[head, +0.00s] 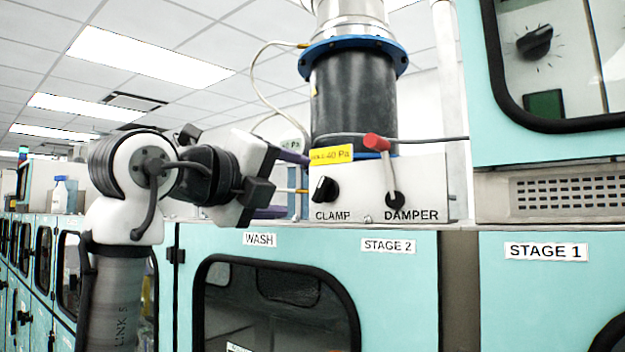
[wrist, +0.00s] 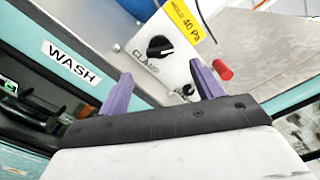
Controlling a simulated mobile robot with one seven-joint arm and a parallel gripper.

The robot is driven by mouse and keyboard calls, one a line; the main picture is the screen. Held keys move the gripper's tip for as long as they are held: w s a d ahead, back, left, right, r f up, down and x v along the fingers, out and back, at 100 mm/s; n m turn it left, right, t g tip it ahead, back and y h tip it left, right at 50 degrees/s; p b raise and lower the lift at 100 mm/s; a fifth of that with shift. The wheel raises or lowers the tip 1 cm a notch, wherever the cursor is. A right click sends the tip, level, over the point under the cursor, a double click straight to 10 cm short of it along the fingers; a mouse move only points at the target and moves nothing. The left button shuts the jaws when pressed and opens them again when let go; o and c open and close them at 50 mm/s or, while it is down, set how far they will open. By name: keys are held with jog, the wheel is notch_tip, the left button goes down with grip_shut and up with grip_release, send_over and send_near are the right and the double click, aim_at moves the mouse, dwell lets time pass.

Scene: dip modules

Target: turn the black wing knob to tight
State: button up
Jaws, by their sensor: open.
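The black wing knob (head: 325,190) sits on the white panel above the word CLAMP, at the panel's left side. In the wrist view the knob (wrist: 160,47) lies beyond the gap between the two purple fingers. Its wing is tilted; I cannot read any tight mark. My gripper (head: 284,185) is open and empty, left of the panel and apart from the knob in the head view. In the wrist view my gripper (wrist: 161,73) has its fingertips spread on either side below the knob, not closed on it.
The red-tipped DAMPER lever (head: 377,143) stands right of the knob on the same panel. A black cylinder (head: 352,95) rises above, with a yellow 40 Pa label (head: 331,155) low on it. Teal cabinets (head: 398,275) lie below. A thin cable hangs behind.

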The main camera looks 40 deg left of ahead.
aim_at(318, 189)
jog(key=w+p, duration=0.2)
jog(key=w, duration=0.5)
jog(key=shift+w, duration=0.1)
jog(key=c, duration=1)
jog(key=shift+d, duration=0.1)
